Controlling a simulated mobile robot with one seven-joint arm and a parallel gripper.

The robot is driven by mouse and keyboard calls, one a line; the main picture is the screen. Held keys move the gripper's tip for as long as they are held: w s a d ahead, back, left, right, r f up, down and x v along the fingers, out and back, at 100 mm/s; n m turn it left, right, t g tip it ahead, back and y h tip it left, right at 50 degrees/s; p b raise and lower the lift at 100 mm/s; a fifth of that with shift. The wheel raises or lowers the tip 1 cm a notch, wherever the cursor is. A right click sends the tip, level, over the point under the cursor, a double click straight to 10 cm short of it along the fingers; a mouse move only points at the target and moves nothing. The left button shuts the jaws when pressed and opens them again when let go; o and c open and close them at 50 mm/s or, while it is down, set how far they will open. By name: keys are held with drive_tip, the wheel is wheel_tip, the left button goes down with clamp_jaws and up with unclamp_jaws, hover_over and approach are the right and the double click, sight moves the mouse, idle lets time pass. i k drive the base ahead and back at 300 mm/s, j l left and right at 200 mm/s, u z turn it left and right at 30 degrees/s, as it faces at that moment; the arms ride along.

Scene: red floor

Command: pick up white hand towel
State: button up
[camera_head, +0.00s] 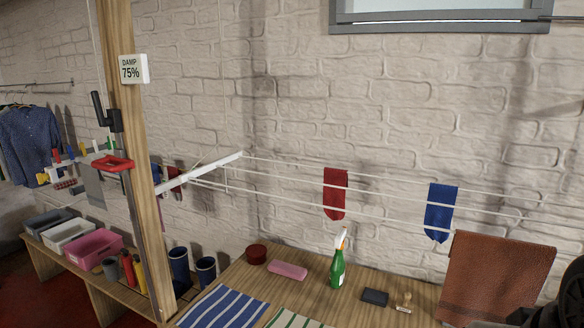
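I cannot make out a plain white hand towel in this view. A blue-and-white striped cloth (224,308) lies flat on the wooden table at the bottom. A green-and-white striped cloth (297,320) lies to its right, cut off by the bottom edge. A brown towel (500,277) hangs at the right. A grey cloth (95,187) hangs at the left, partly behind the wooden post. My gripper is not recognisable in view.
A red sock (335,193) and a blue sock (440,212) hang on the drying lines. A green spray bottle (337,270), pink block (288,270), dark block (375,297) and stamp (405,303) stand on the table. A wooden post (146,160) rises at left. Dark shapes fill the lower right corner.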

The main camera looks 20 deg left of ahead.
sight(92, 178)
drive_tip(key=u, duration=1.95)
drive_tip(key=i+j, duration=0.15)
drive_tip(key=j, duration=0.2)
drive_tip(key=i+j, duration=0.15)
drive_tip(key=j, duration=0.15)
drive_tip(key=i+j, duration=0.15)
drive_tip(key=j, duration=0.2)
drive_tip(key=i+j, duration=0.15)
drive_tip(key=j, duration=0.15)
drive_tip(key=i+j+u, duration=0.25)
drive_tip(key=i, duration=0.15)
drive_tip(key=i+j+u, duration=0.25)
drive_tip(key=i, duration=0.15)
drive_tip(key=i+j+u, duration=0.1)
drive_tip(key=i+u, duration=0.15)
drive_tip(key=i, duration=0.15)
